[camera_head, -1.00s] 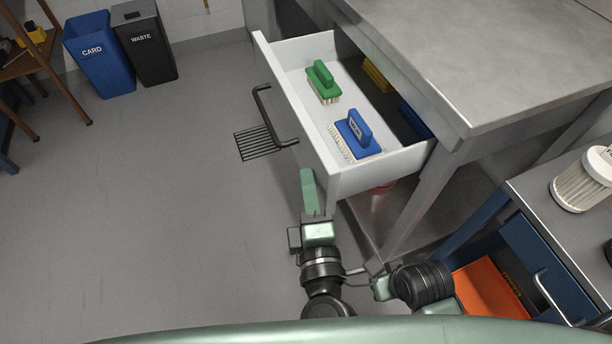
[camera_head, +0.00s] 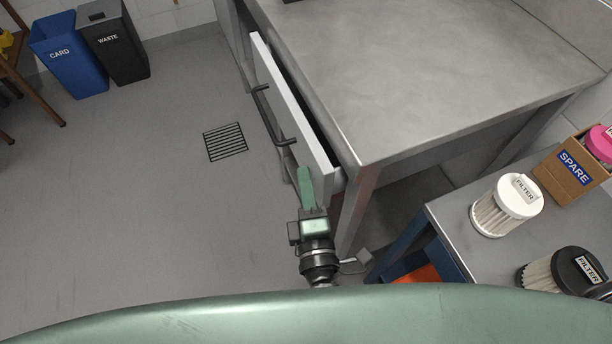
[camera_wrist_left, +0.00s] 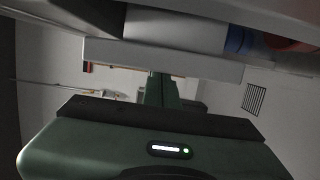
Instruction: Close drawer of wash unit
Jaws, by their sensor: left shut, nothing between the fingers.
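The wash unit (camera_head: 440,65) is a grey metal table with a white-fronted drawer (camera_head: 287,104) under its top. The drawer stands slightly out, with a narrow dark gap behind its front panel. A dark bar handle (camera_head: 272,118) is on the front. My left gripper (camera_head: 304,174) is shut and empty at the near end of the drawer front; I cannot tell whether it touches. In the left wrist view the shut green fingers (camera_wrist_left: 161,88) point at a pale panel (camera_wrist_left: 200,66). The drawer's contents are hidden in the head view. My right gripper is not in view.
A side bench (camera_head: 450,222) at the right holds a white filter (camera_head: 507,205), a black filter (camera_head: 563,277) and a SPARE box (camera_head: 575,170). Blue (camera_head: 68,55) and black (camera_head: 113,42) bins stand far left. The floor around the drain grate (camera_head: 225,142) is clear.

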